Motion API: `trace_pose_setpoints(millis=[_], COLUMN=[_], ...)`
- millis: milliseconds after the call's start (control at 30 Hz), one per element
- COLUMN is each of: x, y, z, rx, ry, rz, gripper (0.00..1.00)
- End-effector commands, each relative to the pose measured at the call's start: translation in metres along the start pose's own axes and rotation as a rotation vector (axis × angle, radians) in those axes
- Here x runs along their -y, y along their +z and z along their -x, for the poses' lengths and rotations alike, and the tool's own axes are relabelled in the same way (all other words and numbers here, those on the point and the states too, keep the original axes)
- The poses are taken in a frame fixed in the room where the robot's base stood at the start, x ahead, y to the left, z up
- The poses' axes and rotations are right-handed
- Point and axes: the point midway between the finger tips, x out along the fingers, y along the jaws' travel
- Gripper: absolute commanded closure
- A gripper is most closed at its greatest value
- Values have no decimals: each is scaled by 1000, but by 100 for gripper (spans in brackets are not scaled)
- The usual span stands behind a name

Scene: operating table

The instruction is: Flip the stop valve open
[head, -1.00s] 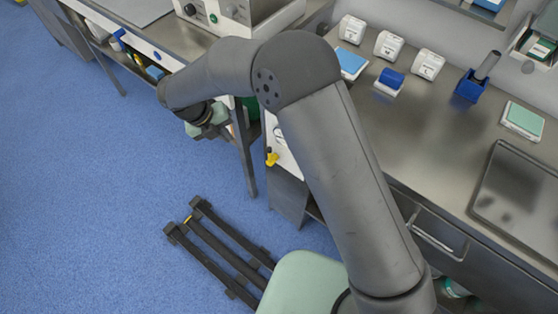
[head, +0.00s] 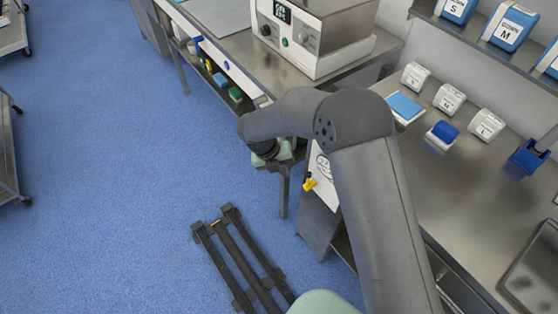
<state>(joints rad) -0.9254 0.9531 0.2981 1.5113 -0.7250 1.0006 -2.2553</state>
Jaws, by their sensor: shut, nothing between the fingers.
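A small yellow fitting with a dark top (head: 310,183), which may be the stop valve, sits on the edge of a white panel (head: 324,178) on the side of the right bench. I cannot tell its handle's position. A blue handle (head: 197,43) also shows on the white front strip of the left table; I cannot tell what it is. My gripper (head: 272,162) hangs below the dark wrist, left of the yellow fitting in the picture and apart from it. Its pale green body shows, its fingers are mostly hidden. It is shut and empty.
A boxy device with a display (head: 310,32) stands on the left steel table (head: 240,45). The blue floor (head: 110,160) is open at left, with carts at the far left edge.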

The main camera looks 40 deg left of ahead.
Motion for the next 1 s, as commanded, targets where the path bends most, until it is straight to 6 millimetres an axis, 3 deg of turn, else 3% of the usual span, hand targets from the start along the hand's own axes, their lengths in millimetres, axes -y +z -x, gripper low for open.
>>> trace_pose_setpoints(millis=[167, 300, 433, 1000], x=[1, 24, 33, 34], y=[-1, 0, 0, -1], z=[-37, -41, -46, -47], rx=[-3, -1, 0, 13], ry=[-1, -1, 0, 6], rz=[2, -2, 1, 3], gripper=[100, 100, 100, 100])
